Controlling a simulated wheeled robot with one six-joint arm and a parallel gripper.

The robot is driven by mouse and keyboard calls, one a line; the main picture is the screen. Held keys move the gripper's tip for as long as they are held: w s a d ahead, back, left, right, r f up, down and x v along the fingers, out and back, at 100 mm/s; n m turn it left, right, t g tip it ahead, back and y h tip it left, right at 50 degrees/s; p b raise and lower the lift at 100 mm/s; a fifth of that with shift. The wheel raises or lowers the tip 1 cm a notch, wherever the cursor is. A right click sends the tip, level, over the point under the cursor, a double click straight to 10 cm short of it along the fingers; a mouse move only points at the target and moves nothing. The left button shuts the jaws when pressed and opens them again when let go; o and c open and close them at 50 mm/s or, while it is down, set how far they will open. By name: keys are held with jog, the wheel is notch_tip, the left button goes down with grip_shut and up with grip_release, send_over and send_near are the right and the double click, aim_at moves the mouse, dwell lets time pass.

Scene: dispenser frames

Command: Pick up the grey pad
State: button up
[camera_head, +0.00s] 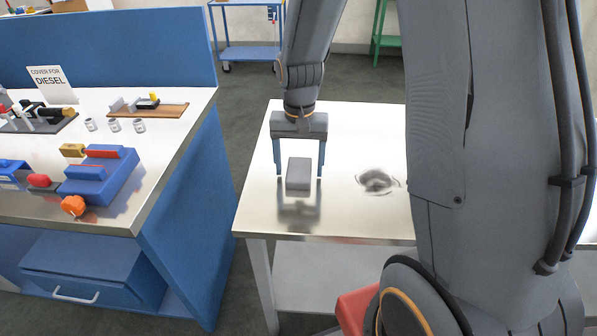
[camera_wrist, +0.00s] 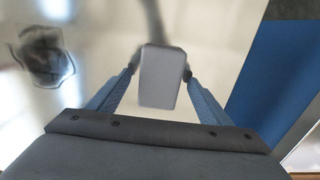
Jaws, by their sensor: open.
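The grey pad (camera_head: 298,174) is a small rounded block on the shiny metal table. It also shows in the wrist view (camera_wrist: 162,77), between the two blue fingers. My gripper (camera_head: 298,178) is open, with one finger on each side of the pad. In the head view a narrow gap shows between the pad and each finger. The wrist view also shows my gripper (camera_wrist: 159,72) with its fingertips near the pad's sides; I cannot tell there whether they touch it.
The metal table (camera_head: 345,135) has a dark round patch (camera_head: 377,180) right of the pad. A blue workbench (camera_head: 185,190) with several small parts stands to the left, across a floor gap. A blue cart (camera_head: 247,50) stands behind. The table top around the pad is otherwise clear.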

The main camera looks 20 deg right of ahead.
aim_at(299, 168)
jog(key=c, duration=1.1)
jog(key=shift+c, duration=0.2)
notch_tip(299, 168, up, 10)
jog(key=b, duration=0.1)
